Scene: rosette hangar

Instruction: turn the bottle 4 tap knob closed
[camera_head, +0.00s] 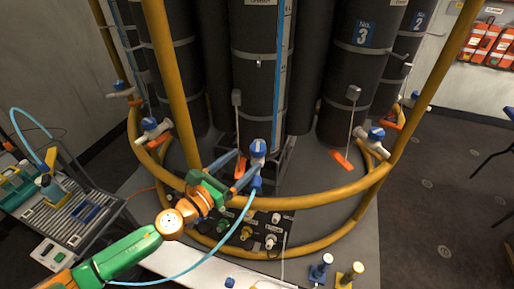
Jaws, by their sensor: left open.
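The middle dark bottle (261,82) stands inside the yellow ring rails; its number is not readable here, so I cannot confirm it is bottle 4. A white tap with a blue knob (258,147) sits low on its front. My left arm, green and orange, comes in from the lower left. My left gripper (245,167) is open, its two grey-blue fingers pointing right toward this tap. The fingertips are close to the knob; I cannot tell whether they touch it. A light blue hose (252,200) hangs below the tap. My right gripper is out of view.
Yellow rails (305,195) curve around the bottles. Bottle 3 (354,80) has its own blue-knobbed tap (376,134) to the right. A grey cart (80,215) with tools stands at left. Blue and yellow fittings (350,273) stand at the bottom. Floor at right is clear.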

